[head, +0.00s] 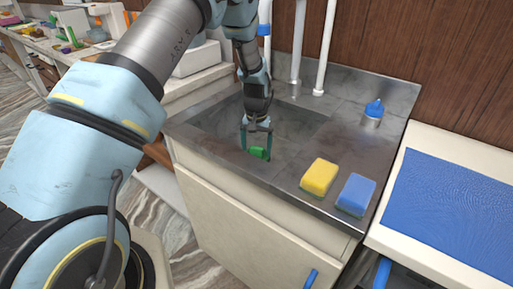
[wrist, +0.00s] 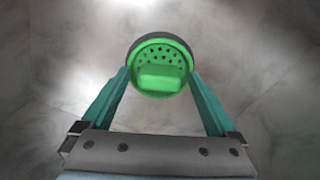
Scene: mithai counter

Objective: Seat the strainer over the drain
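In the head view the green strainer (head: 259,153) is low in the sink basin, below my gripper (head: 257,142).
The metal sink counter (head: 285,183) surrounds the basin. A yellow sponge (head: 319,176) and a blue sponge (head: 356,194) lie on its front right. White pipes (head: 326,50) rise behind the basin.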

